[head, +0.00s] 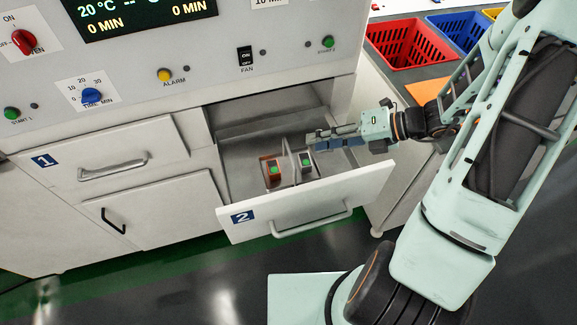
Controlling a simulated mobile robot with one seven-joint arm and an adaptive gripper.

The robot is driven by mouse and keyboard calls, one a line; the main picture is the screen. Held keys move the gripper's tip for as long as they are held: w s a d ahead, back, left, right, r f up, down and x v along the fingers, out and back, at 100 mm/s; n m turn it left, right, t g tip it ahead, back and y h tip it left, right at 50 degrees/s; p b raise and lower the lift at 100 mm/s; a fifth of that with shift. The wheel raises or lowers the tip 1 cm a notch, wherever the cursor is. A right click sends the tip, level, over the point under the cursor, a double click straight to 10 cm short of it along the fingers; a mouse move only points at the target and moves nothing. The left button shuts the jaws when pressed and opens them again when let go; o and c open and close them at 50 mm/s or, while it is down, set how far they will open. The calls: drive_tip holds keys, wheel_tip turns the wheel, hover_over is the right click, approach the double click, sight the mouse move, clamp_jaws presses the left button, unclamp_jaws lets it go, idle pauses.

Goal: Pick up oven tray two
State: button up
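The drawer marked 2 (300,209) is pulled open below the oven panel. Inside it, a reddish-brown block with a green dot (271,171) lies left of a thin upright divider (289,160). A dark block with a green dot (306,162) lies right of the divider. Nothing in view is clearly marked as oven tray two apart from this drawer. My gripper (317,138) reaches in from the right over the drawer, its fingers pointing left, above and behind the dark block. Its fingers are seen side-on with bluish parts below them, so I cannot tell their opening or any contact.
Drawer 1 (98,158) is closed at the left, with a cupboard door (160,212) below. The control panel (130,70) overhangs behind the open drawer. A red crate (412,42), a blue crate (462,28) and an orange sheet (427,90) lie on the right counter.

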drive_tip(key=a+f, duration=0.2)
drive_tip(key=w+a+f, duration=0.1)
drive_tip(key=a+f, duration=0.1)
drive_tip(key=f, duration=0.1)
drive_tip(key=a+f, duration=0.2)
drive_tip(key=shift+w+a+f, duration=0.15)
drive_tip(key=shift+w+f, duration=0.05)
drive_tip(key=shift+w, duration=0.1)
drive_tip(key=shift+c, duration=0.3)
clamp_jaws()
drive_tip(key=shift+r, duration=0.1)
